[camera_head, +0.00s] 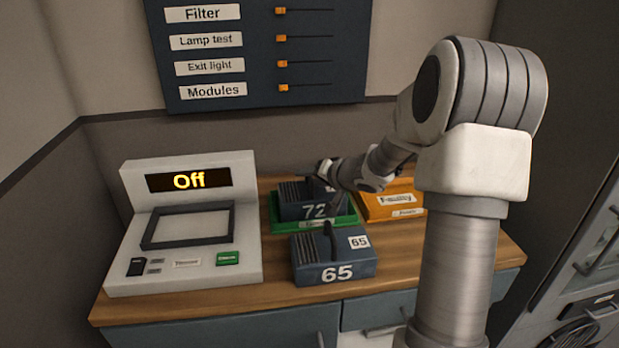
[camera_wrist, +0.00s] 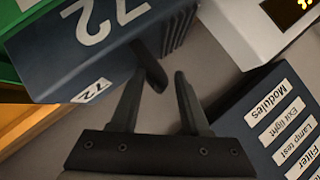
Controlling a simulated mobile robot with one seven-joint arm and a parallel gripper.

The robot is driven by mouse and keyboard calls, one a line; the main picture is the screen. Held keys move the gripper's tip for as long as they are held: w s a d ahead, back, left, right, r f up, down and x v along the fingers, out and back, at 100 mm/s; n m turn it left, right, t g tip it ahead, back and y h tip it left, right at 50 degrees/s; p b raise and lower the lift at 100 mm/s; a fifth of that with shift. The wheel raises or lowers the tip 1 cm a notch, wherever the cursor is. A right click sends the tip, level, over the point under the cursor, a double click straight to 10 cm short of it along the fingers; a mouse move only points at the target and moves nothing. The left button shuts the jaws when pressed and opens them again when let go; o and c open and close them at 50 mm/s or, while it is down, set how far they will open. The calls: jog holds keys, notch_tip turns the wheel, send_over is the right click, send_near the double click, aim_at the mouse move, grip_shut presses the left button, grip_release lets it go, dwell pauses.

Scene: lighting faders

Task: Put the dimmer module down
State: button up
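The dimmer module numbered 72 (camera_head: 311,209) is dark blue with a ribbed top and sits upright in the green tray (camera_head: 345,223) on the counter. It fills the upper left of the wrist view (camera_wrist: 72,52), with its dark handle (camera_wrist: 149,66) between my fingertips. My gripper (camera_wrist: 159,80) is open, with a gap visible between the handle and the right finger. In the head view my gripper (camera_head: 328,172) is at the top of this module, and its fingers are partly hard to make out.
A second module numbered 65 (camera_head: 335,268) stands on the counter in front. An orange tray (camera_head: 382,212) labelled "Faulty" is at the right. A grey console (camera_head: 192,256) reading "Off" is at the left. A blue fader panel (camera_head: 320,62) hangs on the wall behind.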

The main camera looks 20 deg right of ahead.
jog(key=shift+r, duration=0.25)
jog(key=p+v, duration=0.4)
jog(key=v, duration=0.8)
jog(key=shift+p, duration=0.3)
jog(key=shift+f, duration=0.15)
